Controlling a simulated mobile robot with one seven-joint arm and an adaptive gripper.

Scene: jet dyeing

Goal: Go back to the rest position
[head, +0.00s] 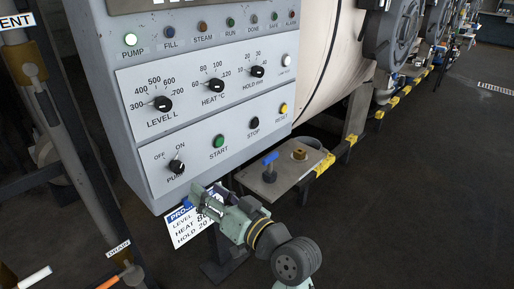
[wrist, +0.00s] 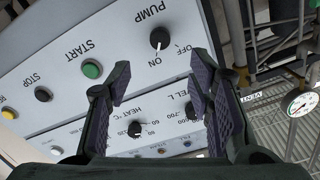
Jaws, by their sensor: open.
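My gripper (head: 206,197) is in front of the lower edge of the grey control panel (head: 130,150) in the head view. It is open and empty; in the wrist view its two dark padded fingers (wrist: 160,88) stand apart with the panel face behind them. The pump knob (head: 177,166) has its mark toward ON, and it also shows upside down in the wrist view (wrist: 160,38). My gripper looks apart from the knob. The heat knob (wrist: 136,129) shows between the fingers in the wrist view, while the level knob is partly hidden by a finger.
The green start (head: 218,141), black stop (head: 253,123) and yellow reset (head: 284,108) buttons are on the panel. Pipes stand at left; open floor (head: 430,200) lies right.

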